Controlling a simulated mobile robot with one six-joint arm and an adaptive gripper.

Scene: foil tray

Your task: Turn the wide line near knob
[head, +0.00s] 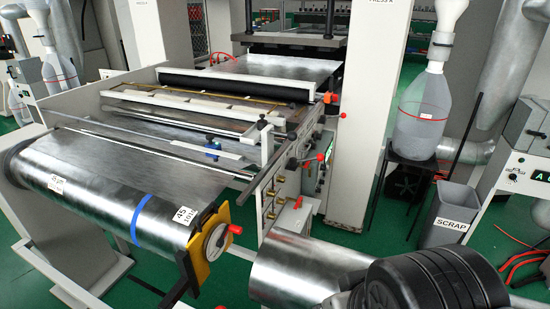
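The wide line is a foil press line with a large silver foil roll (100,200) at its near end. A round dial with a red-handled crank (235,229) is on the yellow plate (207,262) at the roll's right end. On the line's near side panel are several small brass knobs (271,196) and a red knob (321,157). Another red knob (298,203) sits on a small grey box below them. The labels are too small to read, so I cannot tell which is the near knob. My gripper is not in view.
A grey scrap bin (449,218) and a black stand (409,160) with a clear hopper (423,118) stand to the right. A white post (368,95) rises behind the panel. Green floor shows between them.

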